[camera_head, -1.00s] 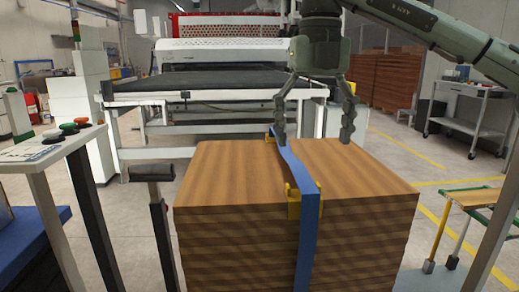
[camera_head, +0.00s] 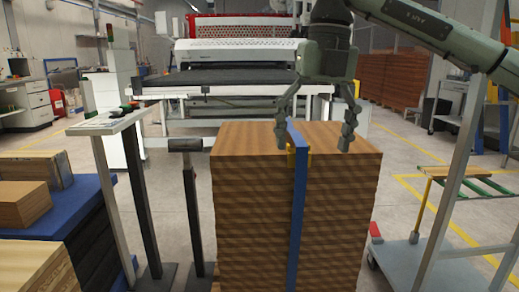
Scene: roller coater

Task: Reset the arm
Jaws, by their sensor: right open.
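My right gripper (camera_head: 314,140) hangs fingers-down above the top of a tall stack of wooden boards (camera_head: 250,200). Its two fingers are spread wide with nothing between them. A blue strap (camera_head: 298,215) runs over the stack top and down its front, with a yellow corner protector (camera_head: 291,160) at the front edge. The strap passes between the fingers in the picture; whether a fingertip touches the stack or strap cannot be told. My right arm comes in from the upper right. My left gripper is not in view.
A roller machine with a dark conveyor bed (camera_head: 215,82) stands behind the stack. A control stand (camera_head: 105,125) and a dark post (camera_head: 193,210) are left of it. A cart (camera_head: 410,262) stands at right. Floor between stack and cart is clear.

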